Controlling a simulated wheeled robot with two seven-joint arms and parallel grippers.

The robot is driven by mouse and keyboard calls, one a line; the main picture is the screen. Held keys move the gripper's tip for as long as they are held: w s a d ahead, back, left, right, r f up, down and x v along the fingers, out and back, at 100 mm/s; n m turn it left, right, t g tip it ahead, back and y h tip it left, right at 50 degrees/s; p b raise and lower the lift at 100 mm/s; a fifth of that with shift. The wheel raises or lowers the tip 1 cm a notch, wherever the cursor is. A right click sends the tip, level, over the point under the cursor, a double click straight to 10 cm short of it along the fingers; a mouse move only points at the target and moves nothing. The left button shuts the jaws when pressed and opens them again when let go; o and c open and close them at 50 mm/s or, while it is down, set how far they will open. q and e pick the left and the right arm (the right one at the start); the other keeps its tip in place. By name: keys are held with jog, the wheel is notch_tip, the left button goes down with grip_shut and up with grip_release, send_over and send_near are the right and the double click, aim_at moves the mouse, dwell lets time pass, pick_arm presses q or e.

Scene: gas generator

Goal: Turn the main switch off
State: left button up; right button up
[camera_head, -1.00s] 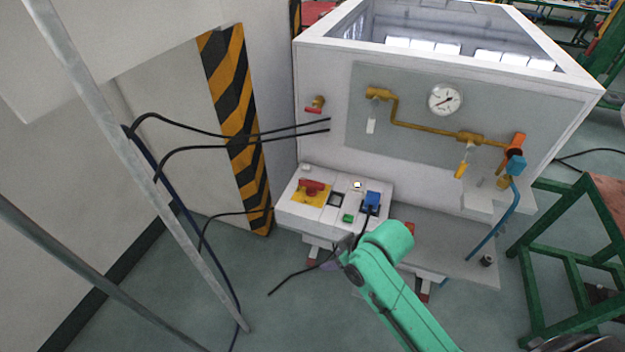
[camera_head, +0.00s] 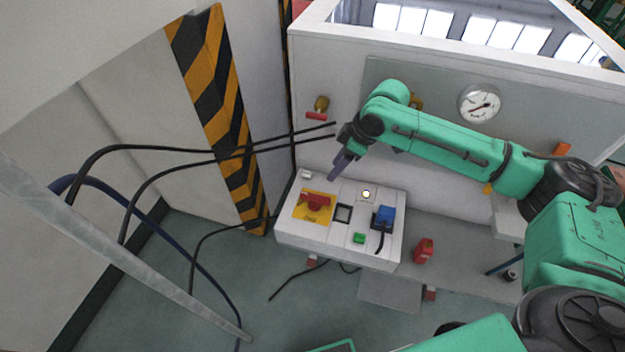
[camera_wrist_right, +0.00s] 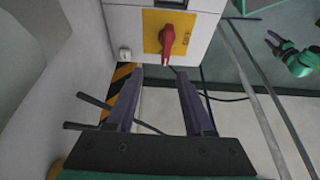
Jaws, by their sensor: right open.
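The main switch (camera_head: 315,202) is a red rotary handle on a yellow plate, at the left end of the white control box (camera_head: 290,239). In the right wrist view the red handle (camera_wrist_right: 167,42) sits ahead, just past the fingertips and between their lines, with letters on the yellow plate beside it. My right gripper (camera_head: 336,170) is above and behind the switch in the head view, pointing down, apart from it. In the right wrist view its two purple fingers (camera_wrist_right: 158,75) are spread and nothing is between them.
The box also carries a black square, a green button (camera_head: 359,238), a lit round lamp (camera_head: 366,194) and a blue plug (camera_head: 383,218). A red block (camera_head: 424,250) lies right of the box.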

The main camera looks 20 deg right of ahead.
aim_at(315, 195)
jog(key=a+f, duration=0.1)
jog(key=f, duration=0.2)
jog(key=s+a+f, duration=0.1)
jog(key=f, duration=0.1)
jog(key=shift+s+a, duration=0.1)
jog(key=shift+a, duration=0.2)
jog(key=x, duration=0.2)
jog(key=w+x, duration=0.1)
jog(key=x, duration=0.2)
jog(key=shift+d, duration=0.25)
jog(key=shift+x, duration=1)
grip_shut()
pick_arm(q)
jog(key=s, duration=0.4)
jog(key=shift+a+f, duration=0.1)
jog(key=shift+a, duration=0.1)
pick_arm(e)
jog(key=shift+r, duration=0.1)
